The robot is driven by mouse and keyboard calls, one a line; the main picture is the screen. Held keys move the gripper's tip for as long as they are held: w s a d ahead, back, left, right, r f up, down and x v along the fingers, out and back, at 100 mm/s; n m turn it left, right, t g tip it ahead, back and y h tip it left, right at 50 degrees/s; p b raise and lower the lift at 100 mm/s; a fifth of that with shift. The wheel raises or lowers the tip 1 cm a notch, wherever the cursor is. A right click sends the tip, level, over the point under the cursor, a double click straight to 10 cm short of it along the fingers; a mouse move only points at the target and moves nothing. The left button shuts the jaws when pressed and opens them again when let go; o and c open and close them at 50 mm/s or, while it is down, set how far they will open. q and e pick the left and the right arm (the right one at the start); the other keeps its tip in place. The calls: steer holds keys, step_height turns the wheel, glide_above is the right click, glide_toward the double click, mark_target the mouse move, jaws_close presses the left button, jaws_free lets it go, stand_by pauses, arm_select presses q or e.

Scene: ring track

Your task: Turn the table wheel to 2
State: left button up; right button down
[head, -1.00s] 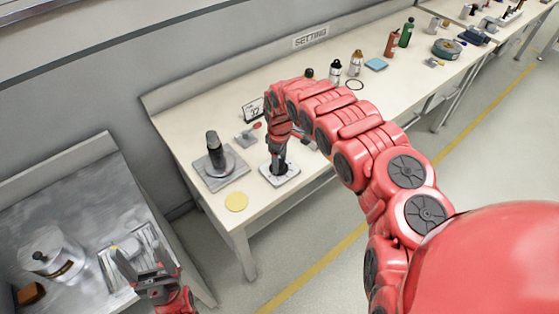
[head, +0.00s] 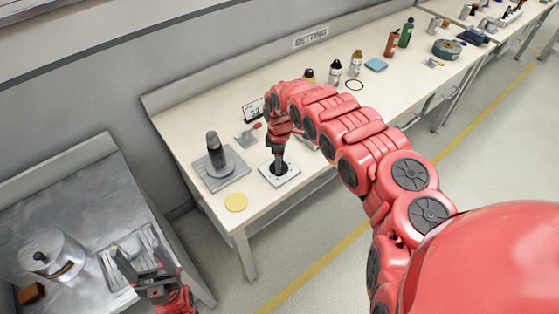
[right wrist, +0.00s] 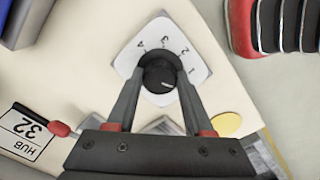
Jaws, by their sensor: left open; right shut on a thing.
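The table wheel is a black knob (right wrist: 160,76) on a white dial plate (right wrist: 196,88) marked 1 to 4 in the right wrist view. A small pale mark shows on the knob, but I cannot tell for sure which number it points at. In the head view the plate (head: 291,180) lies near the front edge of the table, and the knob is mostly hidden by my gripper. My right gripper (right wrist: 156,68) comes down from above and is shut on the knob, a finger on each side. My left gripper (head: 143,262) is open and empty, over the metal side table.
A grey plate with a dark post (head: 215,155) stands left of the dial. A yellow disc (head: 236,202) lies near the front left corner, and a sign reading 32 (head: 253,110) stands behind. Bottles (head: 335,70) stand further right. A metal pot (head: 52,252) stands on the side table.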

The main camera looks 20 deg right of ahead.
steer(key=n, duration=0.2)
steer(key=shift+w+n, duration=0.1)
steer(key=shift+n, duration=0.3)
steer(key=n, duration=0.2)
steer(key=shift+n+b, duration=0.4)
steer(key=n+b, duration=0.1)
steer(key=n, duration=0.1)
steer(key=shift+w+n, duration=0.1)
steer(key=shift+n, duration=0.2)
steer(key=shift+f+n+b, duration=0.1)
steer(key=shift+n+b, duration=0.35)
steer(key=shift+n, duration=0.75)
steer(key=shift+n+b, duration=0.35)
steer(key=shift+n, duration=0.65)
steer(key=shift+c, duration=1.4)
jaws_free()
